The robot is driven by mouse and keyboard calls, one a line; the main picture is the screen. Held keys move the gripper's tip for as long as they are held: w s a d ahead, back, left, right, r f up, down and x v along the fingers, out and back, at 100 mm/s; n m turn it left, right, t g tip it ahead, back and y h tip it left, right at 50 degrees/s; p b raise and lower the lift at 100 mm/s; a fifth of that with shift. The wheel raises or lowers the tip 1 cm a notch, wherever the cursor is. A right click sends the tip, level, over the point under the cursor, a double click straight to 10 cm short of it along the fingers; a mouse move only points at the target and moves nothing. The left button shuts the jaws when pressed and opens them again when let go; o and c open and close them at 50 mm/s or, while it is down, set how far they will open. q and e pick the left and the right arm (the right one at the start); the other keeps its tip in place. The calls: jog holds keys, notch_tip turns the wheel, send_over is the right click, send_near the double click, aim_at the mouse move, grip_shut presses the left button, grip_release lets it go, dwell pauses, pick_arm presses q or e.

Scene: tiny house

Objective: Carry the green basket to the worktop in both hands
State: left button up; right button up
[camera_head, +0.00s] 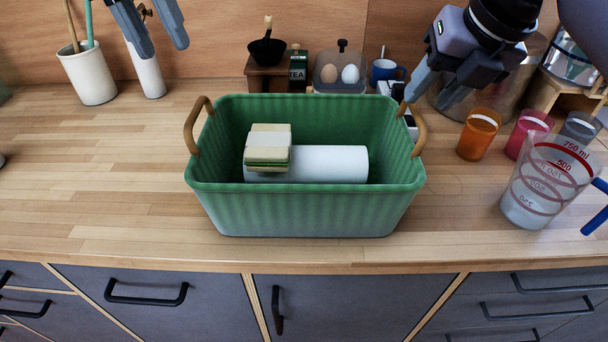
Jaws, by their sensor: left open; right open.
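The green basket (305,213) stands upright on the wooden worktop (110,185), near its front edge. It has a tan handle on its left side (191,127) and another on its right side (418,128). A white roll (330,164) and a stack of sponges (268,148) lie inside it. My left gripper (163,50) is open and empty at the upper left, above and behind the basket and clear of the left handle. My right gripper (425,108) is open at the upper right, its fingers close to the right handle; I cannot tell whether they touch it.
A measuring jug (545,185) and orange (478,135) and pink (527,133) cups stand right of the basket. A utensil pot (88,76) stands at the back left. A grinder (267,70), egg box (340,70) and blue mug (383,71) stand behind. The worktop left of the basket is clear.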

jog(key=v, duration=0.6)
jog(key=shift+r, duration=0.25)
jog(key=shift+s, duration=0.1)
jog(key=shift+s+d, duration=0.1)
